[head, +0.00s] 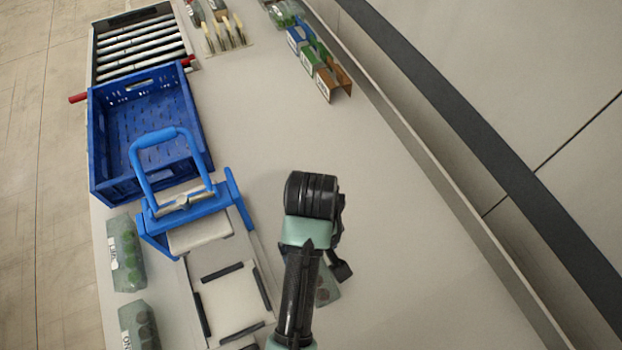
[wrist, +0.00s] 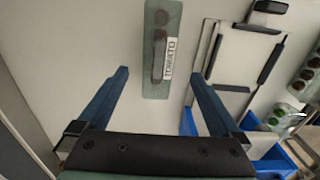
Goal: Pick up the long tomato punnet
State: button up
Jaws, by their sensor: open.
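A long clear green-tinted punnet with a white TOMATO label (wrist: 160,50) lies on the pale table in the wrist view, with dark round contents. Its lower end reaches between the fingertips of my gripper (wrist: 158,75), which is open and empty, with a finger on either side. I cannot tell how high the fingers are above the punnet. In the head view, only part of the punnet (head: 328,291) shows beneath and beside my arm; the rest is hidden. My gripper (head: 338,268) is mostly hidden by my wrist there.
A blue crate (head: 99,150) stands at upper left before a roller conveyor (head: 135,47). A blue-handled frame (head: 165,138) is beside it. Two other punnets (head: 126,262) lie at the left edge. Coloured sleeves (head: 333,82) stand near the back right wall. The table centre is clear.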

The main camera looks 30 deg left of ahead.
jog(key=f, duration=0.3)
jog(key=f+p, duration=0.1)
jog(key=f, duration=0.5)
jog(key=shift+w+a+f+p, duration=0.2)
jog(key=shift+w+f+p, duration=0.1)
jog(key=shift+p, duration=0.1)
jog(key=c, duration=1.3)
